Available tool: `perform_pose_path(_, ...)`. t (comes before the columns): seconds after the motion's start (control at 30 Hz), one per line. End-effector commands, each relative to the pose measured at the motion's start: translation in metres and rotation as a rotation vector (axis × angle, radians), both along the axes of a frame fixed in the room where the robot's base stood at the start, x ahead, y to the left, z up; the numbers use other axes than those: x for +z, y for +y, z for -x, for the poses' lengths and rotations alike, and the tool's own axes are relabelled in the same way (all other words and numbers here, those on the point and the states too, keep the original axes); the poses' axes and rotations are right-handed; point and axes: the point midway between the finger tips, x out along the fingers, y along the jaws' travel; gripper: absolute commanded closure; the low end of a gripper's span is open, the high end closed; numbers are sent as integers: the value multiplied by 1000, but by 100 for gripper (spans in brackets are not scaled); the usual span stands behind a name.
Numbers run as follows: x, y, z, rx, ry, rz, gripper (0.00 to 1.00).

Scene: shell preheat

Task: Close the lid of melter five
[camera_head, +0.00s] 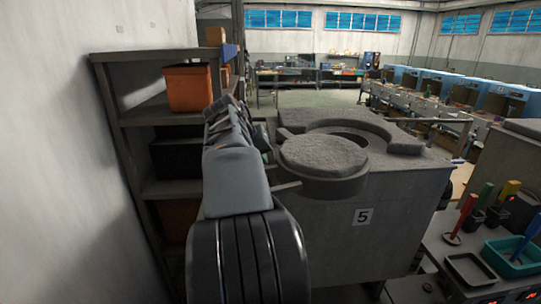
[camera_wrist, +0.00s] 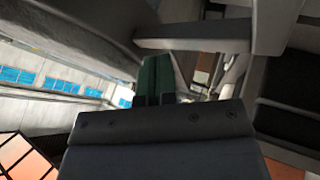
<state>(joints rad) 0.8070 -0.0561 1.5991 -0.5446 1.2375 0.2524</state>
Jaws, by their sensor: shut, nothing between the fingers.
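Melter five (camera_head: 362,217) is a large grey box marked with a 5, right of my arm in the head view. Its round, rough-topped lid (camera_head: 323,154) is swung out toward the near left edge, leaving part of the dark round opening (camera_head: 352,137) uncovered behind it. A short bar (camera_head: 286,187) sticks out from the lid's left side. My gripper is left of the lid, its fingertips mostly hidden by my arm in the head view. In the wrist view my gripper (camera_wrist: 154,78) has its green fingers together and empty, below a grey bar (camera_wrist: 193,31).
A shelf (camera_head: 150,118) with an orange bin (camera_head: 188,87) stands close on the left, along the wall. A work surface with a teal tray (camera_head: 512,257) and coloured-handled tools is at the lower right. Blue machines (camera_head: 455,88) stand farther back.

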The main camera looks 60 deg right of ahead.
Motion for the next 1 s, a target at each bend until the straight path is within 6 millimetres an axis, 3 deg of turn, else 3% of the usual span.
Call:
perform_pose_path(0.33,2,-17,20,0,0,0,100)
perform_pose_path(1.0,1,-18,17,71,0,1,100)
